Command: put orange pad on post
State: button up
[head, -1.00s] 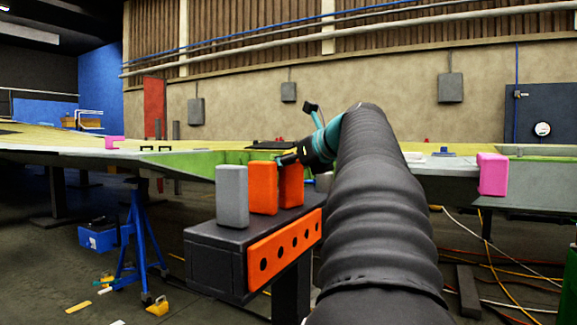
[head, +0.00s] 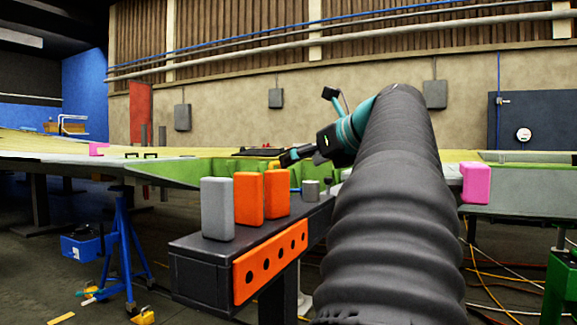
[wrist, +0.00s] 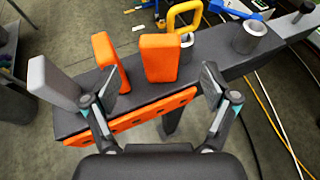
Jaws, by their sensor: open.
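Two upright orange pads stand on a black beam (head: 205,262). One orange pad (head: 248,199) is next to a grey block (head: 217,208); the other orange pad (head: 277,190) is just behind it. In the wrist view this second orange pad (wrist: 160,58) shows beyond the space between my fingertips. My gripper (head: 286,157) is open and empty, above and near the second pad. It also shows in the wrist view (wrist: 155,90). A short grey hollow cylinder (wrist: 250,37), possibly the post, stands farther along the beam; I cannot tell for sure.
An orange plate with holes (head: 270,263) is on the beam's side. A yellow loop (wrist: 184,14) is behind the second pad, by another grey cylinder (wrist: 187,39). A pink block (head: 476,183) is at the right. A blue stand (head: 124,240) is left.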

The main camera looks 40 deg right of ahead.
jog(key=shift+v, duration=0.95)
